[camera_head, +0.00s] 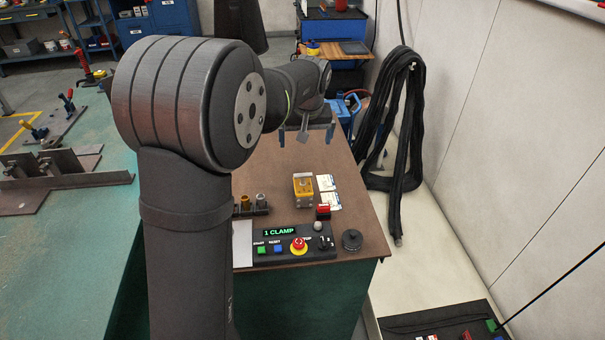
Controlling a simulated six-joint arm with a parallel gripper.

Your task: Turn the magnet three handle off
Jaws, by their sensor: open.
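No label marks a magnet three, and I cannot tell which thing is its handle. A yellow block with a metallic lower part (303,190) stands upright on the brown bench top (350,205). Its top fitting is too small to make out.
A control panel (285,258) reading "1 CLAMP" has a red stop button (299,244). Behind it are a small rack (252,210) and white cards (328,191). A green table (75,240) with steel parts and red-handled clamps is left. My arm hides the middle.

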